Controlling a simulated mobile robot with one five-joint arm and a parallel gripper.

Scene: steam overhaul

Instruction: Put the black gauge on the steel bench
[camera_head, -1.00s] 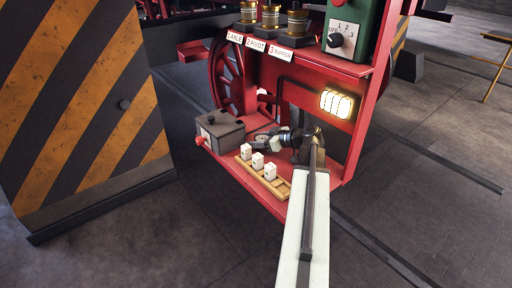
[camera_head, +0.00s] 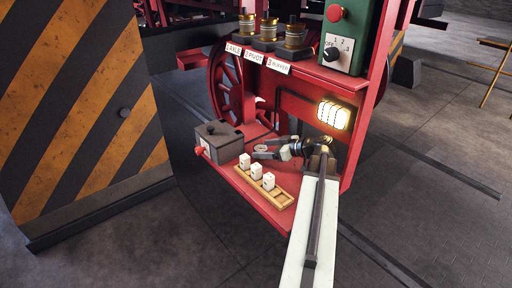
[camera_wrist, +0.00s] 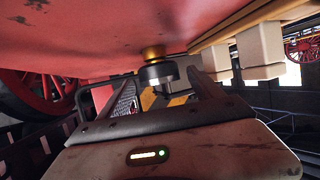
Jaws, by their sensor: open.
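A small dark round piece with a brass-coloured base, which looks like the black gauge (camera_wrist: 157,72), shows against the red shelf in the wrist view, where the scene appears upside down. In the head view a small round thing at my fingertips seems to be the same gauge (camera_head: 262,149), partly hidden. My gripper (camera_head: 260,148) is low over the red lower shelf (camera_head: 238,182), its fingers apart. In the wrist view the open fingers of my gripper (camera_wrist: 158,88) lie on either side of the gauge; contact cannot be told. I cannot make out a steel bench.
A grey box (camera_head: 220,143) with a red knob stands left of my gripper. A wooden rack (camera_head: 280,198) with white blocks (camera_head: 256,171) lies in front. The upper shelf (camera_head: 325,73), a lit lamp (camera_head: 334,112) and a striped panel (camera_head: 80,100) are close by.

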